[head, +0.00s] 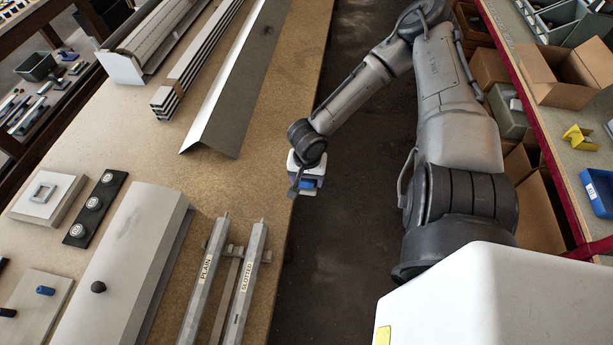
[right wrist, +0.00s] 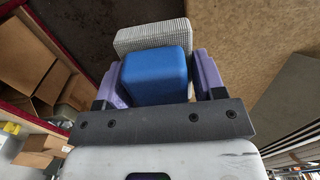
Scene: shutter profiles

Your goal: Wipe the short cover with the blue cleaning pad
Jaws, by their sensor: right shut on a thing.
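The short cover appears to be the light grey angled cover (head: 125,250) at the lower left of the bench in the head view. It has a faint dark smudge near its far end and a black knob (head: 98,287) near its front. My right gripper (head: 306,188) is beyond the bench's right edge, well to the right of the cover. In the right wrist view its purple fingers are shut on the blue cleaning pad (right wrist: 156,76), a blue block with a grey textured face (right wrist: 152,35). The pad is clear of the cover. My left gripper is out of view.
Two profiles labelled PLAIN (head: 205,270) and SLOTTED (head: 247,275) lie right of the cover. A black strip with round fittings (head: 95,205) lies to its left. A long angled profile (head: 235,85) lies farther back. Bare bench shows between. Cardboard boxes (head: 565,75) stand at right.

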